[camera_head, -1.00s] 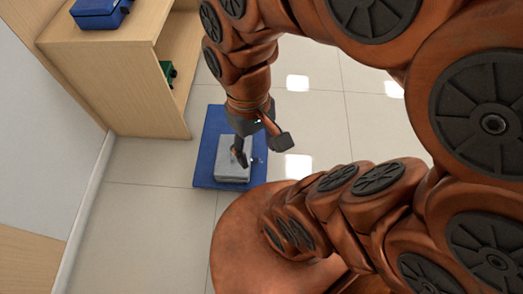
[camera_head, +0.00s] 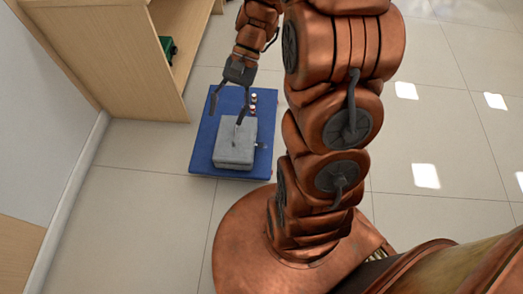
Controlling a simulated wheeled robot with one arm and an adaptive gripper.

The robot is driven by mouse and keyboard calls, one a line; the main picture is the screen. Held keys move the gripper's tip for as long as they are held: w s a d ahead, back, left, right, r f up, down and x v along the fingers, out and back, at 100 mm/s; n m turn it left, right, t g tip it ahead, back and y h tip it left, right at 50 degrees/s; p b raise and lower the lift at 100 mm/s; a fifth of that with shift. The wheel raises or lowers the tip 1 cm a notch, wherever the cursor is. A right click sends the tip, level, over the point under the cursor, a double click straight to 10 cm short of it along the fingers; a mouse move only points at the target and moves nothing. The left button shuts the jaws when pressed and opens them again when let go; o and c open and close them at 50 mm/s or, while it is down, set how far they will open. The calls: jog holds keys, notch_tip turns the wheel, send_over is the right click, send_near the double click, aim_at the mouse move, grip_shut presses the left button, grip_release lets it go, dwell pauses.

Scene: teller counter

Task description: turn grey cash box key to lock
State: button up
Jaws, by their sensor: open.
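A small dark piece with a pale tip, which looks like the key (camera_head: 261,146), shows at the box's right side. It is too small to tell its turn. My gripper (camera_head: 227,113) is open and empty, above the far edge of the box. One finger reaches down in front of the box top in the picture; I cannot tell whether it touches.
Small red, white and dark items (camera_head: 252,104) stand on the mat behind the box. A wooden counter (camera_head: 130,70) with an open shelf stands at the back left, holding a green object (camera_head: 167,48). Tiled floor is clear in front of the mat.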

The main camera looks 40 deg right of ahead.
jog(key=w+d+f+m+t+y+b, duration=0.1)
jog(key=w+d+f+m+y+b, duration=0.2)
jog(key=f, duration=0.4)
jog(key=w+d+f+m+t+y+b, duration=0.1)
jog(key=w+d+f+b, duration=0.1)
jog(key=w+f+b, duration=0.35)
jog(key=m+t+y+b, duration=0.2)
jog(key=m+t+b, duration=1.2)
jog(key=b, duration=0.5)
send_near(262, 145)
jog(key=x, duration=0.3)
jog(key=b+x, duration=0.2)
jog(key=x, duration=0.3)
jog(key=shift+w+a+f, duration=0.15)
jog(key=shift+b+x, duration=0.5)
jog(key=shift+x, duration=0.4)
grip_shut()
